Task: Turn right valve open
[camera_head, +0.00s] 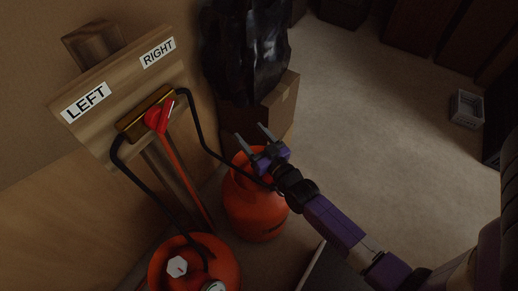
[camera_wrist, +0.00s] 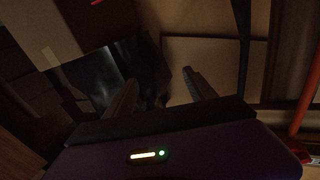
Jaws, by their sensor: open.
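The wooden board (camera_head: 115,92) bears a LEFT label (camera_head: 86,102) and a RIGHT label (camera_head: 158,53). A brass bar (camera_head: 130,127) with a red knob (camera_head: 156,117) sits below the labels. The right orange gas cylinder (camera_head: 257,216) stands below and right of the board; its top and any valve there are hidden by my gripper and arm. My gripper (camera_head: 252,133) is open and empty, above that cylinder in the head view. Its fingers also show apart in the wrist view (camera_wrist: 160,92). The left orange cylinder (camera_head: 222,251) has a pale hexagonal knob (camera_head: 177,266).
Black hoses (camera_head: 197,122) run from the bar down towards the cylinders. A red pipe (camera_head: 187,180) slants down from the knob. A cardboard box (camera_head: 281,104) with a black bag (camera_head: 246,50) stands behind the right cylinder. Open floor (camera_head: 370,130) lies to the right; a grey crate (camera_head: 467,107) is farther off.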

